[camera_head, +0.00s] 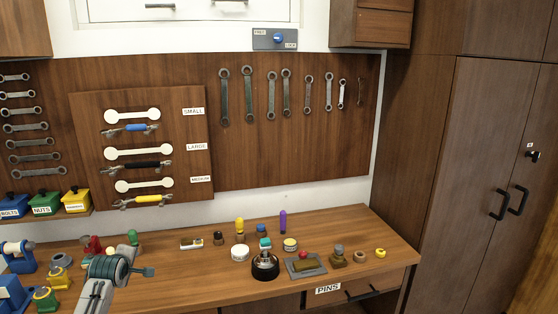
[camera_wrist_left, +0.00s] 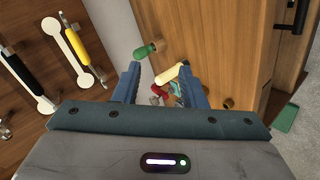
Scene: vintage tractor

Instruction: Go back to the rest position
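My left gripper (camera_head: 146,271) is above the left part of the workbench, coming in from the lower left. In the left wrist view its two blue fingers (camera_wrist_left: 160,76) are spread apart. No object is visibly held between them; small bench items show beyond the gap. My right gripper is in neither view.
The wooden workbench (camera_head: 210,283) carries several small items, including a black round holder (camera_head: 265,267) and a grey tray (camera_head: 305,267). A tool board (camera_head: 90,107) with wrenches hangs behind. A blue vise-like tool (camera_head: 18,256) stands left. A tall cabinet (camera_head: 465,160) is at right.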

